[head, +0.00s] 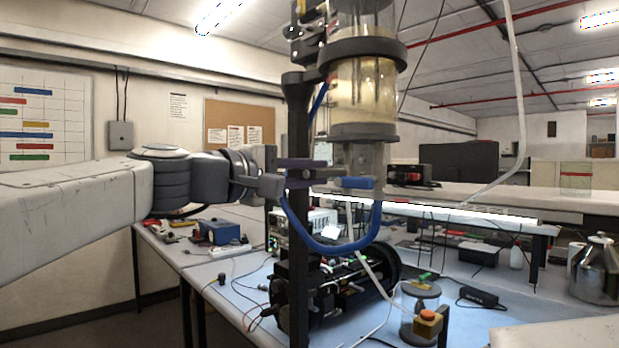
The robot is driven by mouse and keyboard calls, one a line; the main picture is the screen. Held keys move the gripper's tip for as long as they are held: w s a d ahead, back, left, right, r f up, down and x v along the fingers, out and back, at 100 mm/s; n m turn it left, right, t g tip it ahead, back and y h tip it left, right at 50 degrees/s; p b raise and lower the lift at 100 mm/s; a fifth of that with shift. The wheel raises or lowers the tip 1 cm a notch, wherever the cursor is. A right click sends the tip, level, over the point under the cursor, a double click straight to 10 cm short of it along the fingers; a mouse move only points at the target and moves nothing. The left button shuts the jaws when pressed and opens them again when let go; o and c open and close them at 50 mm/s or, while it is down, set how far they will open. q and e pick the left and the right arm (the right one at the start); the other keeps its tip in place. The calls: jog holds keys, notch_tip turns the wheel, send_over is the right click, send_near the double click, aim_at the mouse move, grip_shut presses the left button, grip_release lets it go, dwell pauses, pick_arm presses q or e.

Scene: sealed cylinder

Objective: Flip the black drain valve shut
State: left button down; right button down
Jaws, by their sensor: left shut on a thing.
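A tall clear cylinder (362,100) with pale yellow liquid and dark collars stands upright at the upper middle. A narrower clear section (366,158) continues below it, with a blue part (357,182) at its lower end. A blue hose (335,247) loops from there to the black post (298,240) on its left. My left gripper (303,173) comes in from the left at the post, just left of the narrow section. Its jaws are shut on a small dark part, mostly hidden; I cannot tell for sure that it is the black drain valve. My right gripper is not in view.
Below is a blue-topped bench with a dark machine (345,285), a clear jar (420,305) and an orange-buttoned box (428,322). A metal pot (594,268) stands at the right. A white hose (518,100) hangs on the right. Cables lie across the bench.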

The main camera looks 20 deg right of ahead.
aim_at(293, 174)
pick_arm(q)
jog(key=c, duration=0.8)
grip_release()
jog(key=shift+a, duration=0.1)
jog(key=b+v, duration=0.2)
jog(key=v, duration=0.7)
jog(key=shift+a+b, duration=0.15)
jog(key=shift+b, duration=0.25)
jog(key=shift+s+a, duration=0.25)
jog(key=shift+a, duration=0.2)
